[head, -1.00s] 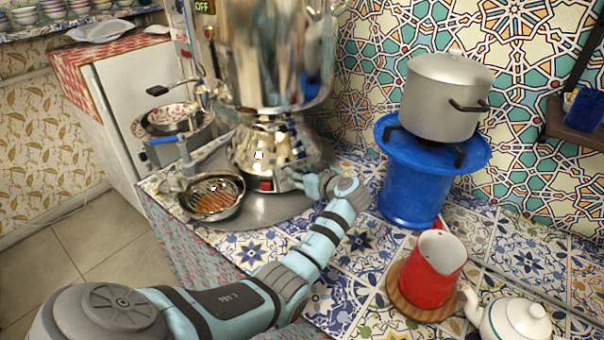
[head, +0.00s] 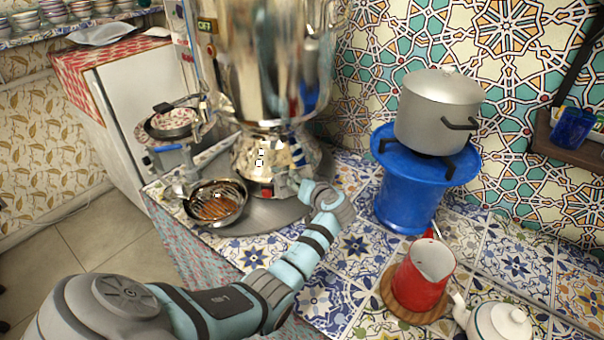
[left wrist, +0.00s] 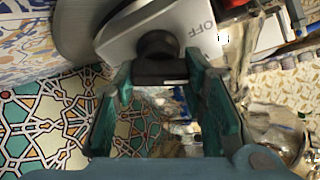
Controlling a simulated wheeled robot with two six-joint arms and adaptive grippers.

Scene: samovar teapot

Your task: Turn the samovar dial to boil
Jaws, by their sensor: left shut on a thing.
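The shiny metal samovar (head: 265,70) stands at the back left of the tiled counter, on a round grey tray. My left gripper (head: 290,183) is at the front of its base, and covers the dial in the head view. In the left wrist view, the black dial (left wrist: 158,46) sits on a pale plate marked OFF to the right of the dial. My left gripper (left wrist: 160,76) has its fingers on either side of the dial and is shut on it. The dial's pointer mark cannot be made out. My right gripper is not in view.
A strainer bowl (head: 215,205) sits left of the gripper on the tray. A blue stand (head: 410,195) with a grey pot (head: 437,110) is to the right. A red jug (head: 420,280) and white teapot (head: 498,325) stand at the front right. Tiles between are clear.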

